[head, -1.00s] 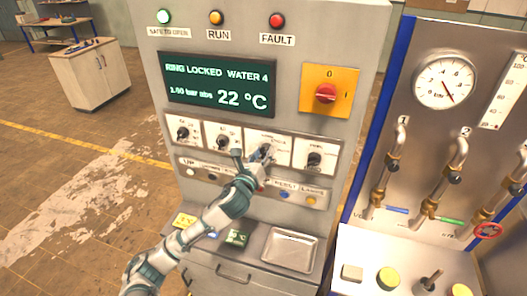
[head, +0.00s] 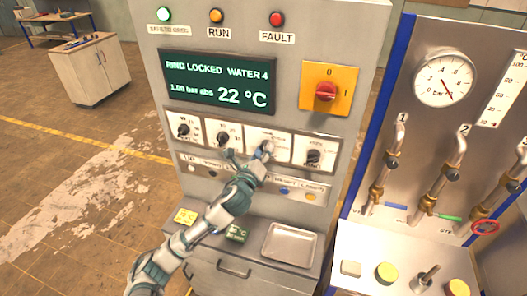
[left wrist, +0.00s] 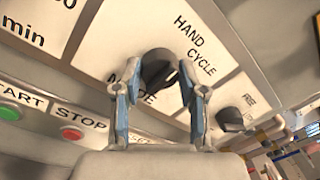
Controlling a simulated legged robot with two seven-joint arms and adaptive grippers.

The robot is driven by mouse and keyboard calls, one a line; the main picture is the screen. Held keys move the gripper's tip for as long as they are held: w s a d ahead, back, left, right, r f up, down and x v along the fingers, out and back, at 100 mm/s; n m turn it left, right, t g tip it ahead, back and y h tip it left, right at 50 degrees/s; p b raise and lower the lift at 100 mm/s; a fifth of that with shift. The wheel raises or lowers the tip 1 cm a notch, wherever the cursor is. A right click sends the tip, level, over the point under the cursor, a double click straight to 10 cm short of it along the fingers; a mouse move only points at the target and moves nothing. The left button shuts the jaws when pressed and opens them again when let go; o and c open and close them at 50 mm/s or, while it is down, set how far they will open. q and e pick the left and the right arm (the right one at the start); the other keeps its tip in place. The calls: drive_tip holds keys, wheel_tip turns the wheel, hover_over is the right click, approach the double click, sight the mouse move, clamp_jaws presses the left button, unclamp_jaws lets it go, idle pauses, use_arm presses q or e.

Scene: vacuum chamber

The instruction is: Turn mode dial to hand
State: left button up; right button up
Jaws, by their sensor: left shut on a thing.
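The mode dial (left wrist: 157,66) is a black knob on a white plate in the left wrist view. HAND and CYCLE are printed to its upper right; MODE below it is partly covered. My left gripper (left wrist: 160,90) has one finger on each side of the knob and is shut on it. I cannot tell clearly which label the knob points to. In the head view my left gripper (head: 248,154) is at the third plate of the dial row and hides most of the dial. My right gripper is not in view.
Other black dials (head: 184,131) sit left and right in the same row. Below are push buttons, including a green START (left wrist: 10,112) and a red STOP (left wrist: 72,134). A red and yellow switch (head: 327,91) is above. A metal tray (head: 290,244) lies on the ledge below.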

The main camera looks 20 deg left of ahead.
use_arm(q)
drive_tip(key=o, duration=1.1)
drive_tip(key=shift+w+a+f, duration=0.1)
drive_tip(key=shift+o, duration=0.2)
drive_tip(key=s+a, duration=0.1)
drive_tip(key=s, duration=1)
drive_tip(key=shift+s+f, duration=0.4)
